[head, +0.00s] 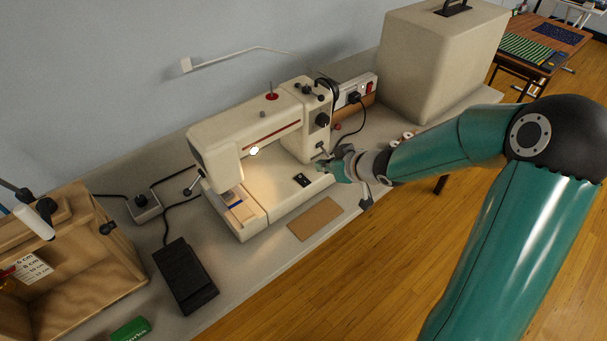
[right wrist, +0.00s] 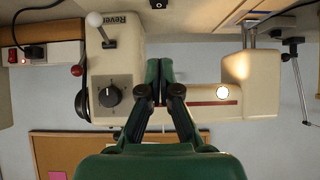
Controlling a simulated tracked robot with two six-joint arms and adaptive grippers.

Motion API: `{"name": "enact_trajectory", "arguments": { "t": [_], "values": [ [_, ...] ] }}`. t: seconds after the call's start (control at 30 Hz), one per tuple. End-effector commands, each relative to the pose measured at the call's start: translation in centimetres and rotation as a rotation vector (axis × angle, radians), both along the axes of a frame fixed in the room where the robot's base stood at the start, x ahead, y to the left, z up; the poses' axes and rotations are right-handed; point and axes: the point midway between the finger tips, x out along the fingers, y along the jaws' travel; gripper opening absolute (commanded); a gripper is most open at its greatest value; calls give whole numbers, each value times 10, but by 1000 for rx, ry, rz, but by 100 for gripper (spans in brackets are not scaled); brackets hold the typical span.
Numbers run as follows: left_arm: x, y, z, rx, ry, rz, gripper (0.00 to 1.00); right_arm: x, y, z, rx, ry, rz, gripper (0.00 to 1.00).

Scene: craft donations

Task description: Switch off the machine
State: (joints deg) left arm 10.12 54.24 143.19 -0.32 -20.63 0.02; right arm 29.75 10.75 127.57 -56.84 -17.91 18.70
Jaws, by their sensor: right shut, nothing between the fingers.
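The cream sewing machine (head: 245,135) stands on the grey table, and its lamp casts a warm glow by the needle. A small black rocker switch (head: 302,180) sits on the front of its base; its edge shows at the top of the right wrist view (right wrist: 160,4). My right gripper (head: 328,168) is just right of the switch, close to the machine's pillar. It is shut and empty; its closed fingers also show in the right wrist view (right wrist: 166,75), in front of the machine body (right wrist: 205,98). A black dial (right wrist: 110,97) is on the pillar. My left gripper is not in view.
A power strip (head: 343,94) with a plug and a red switch (head: 369,87) is behind the machine. A cream case (head: 435,55) stands to the right. A black pedal (head: 185,275), a brown pad (head: 315,218) and a wooden crate (head: 95,270) lie in front and left.

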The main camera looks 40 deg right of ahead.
Motion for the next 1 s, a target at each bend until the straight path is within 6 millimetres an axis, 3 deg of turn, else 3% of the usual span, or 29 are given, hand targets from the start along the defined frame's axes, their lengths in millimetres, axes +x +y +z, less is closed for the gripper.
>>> {"name": "enact_trajectory", "arguments": {
  "t": [0.5, 0.7, 1.0],
  "values": [
    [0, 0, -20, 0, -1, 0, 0, 75, 7, -61, 2, 2, 2, 0],
    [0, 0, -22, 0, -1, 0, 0, 75, 7, -87, 2, 3, 1, 0],
    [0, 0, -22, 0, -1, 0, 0, 76, 7, -96, 1, 1, 0, 0]
  ]
}}
